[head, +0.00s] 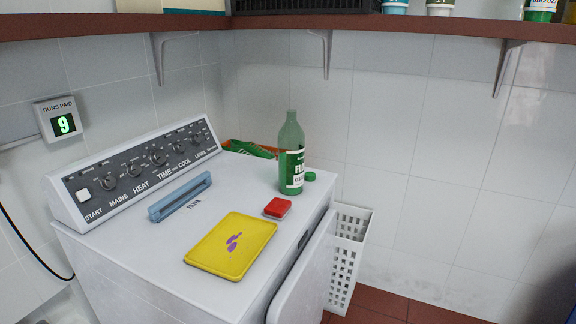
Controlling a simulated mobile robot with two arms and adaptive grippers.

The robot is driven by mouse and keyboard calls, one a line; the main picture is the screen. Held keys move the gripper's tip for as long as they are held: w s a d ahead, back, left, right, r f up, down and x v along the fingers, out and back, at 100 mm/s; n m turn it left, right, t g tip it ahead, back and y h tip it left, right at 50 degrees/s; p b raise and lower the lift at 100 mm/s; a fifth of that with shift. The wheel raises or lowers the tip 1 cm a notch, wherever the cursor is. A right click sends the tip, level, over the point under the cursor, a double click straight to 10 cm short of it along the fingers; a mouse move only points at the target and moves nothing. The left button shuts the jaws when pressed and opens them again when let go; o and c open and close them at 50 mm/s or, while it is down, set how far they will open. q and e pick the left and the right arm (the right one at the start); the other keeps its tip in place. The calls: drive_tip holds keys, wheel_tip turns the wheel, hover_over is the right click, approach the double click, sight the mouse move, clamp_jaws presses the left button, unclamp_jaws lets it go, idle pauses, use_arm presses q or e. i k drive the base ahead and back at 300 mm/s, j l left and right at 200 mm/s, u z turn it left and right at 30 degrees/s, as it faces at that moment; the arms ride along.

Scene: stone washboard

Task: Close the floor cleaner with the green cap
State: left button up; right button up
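The floor cleaner (291,158) is a green bottle with a white and green label, its text partly readable. It stands upright on the far right part of the white machine's top, and its neck (292,116) shows no cap on it. The green cap (310,176) lies on the machine top just right of the bottle's base, close to the right edge. Neither of my grippers is in the head view.
The white machine (165,243) carries a yellow tray (247,236), a red block (278,206), a blue bar-shaped item (180,197) and an orange container (250,149) behind. Its door (305,270) hangs open. A white basket (350,240) stands right. A shelf (400,27) runs above.

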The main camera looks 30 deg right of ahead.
sight(290, 137)
drive_tip(key=i+l, duration=0.1)
drive_tip(key=l, duration=0.35)
drive_tip(key=i+l, duration=0.1)
drive_tip(key=l, duration=0.35)
drive_tip(key=i+l+u, duration=0.1)
drive_tip(key=l, duration=0.35)
drive_tip(key=i+l, duration=0.1)
drive_tip(key=l, duration=0.35)
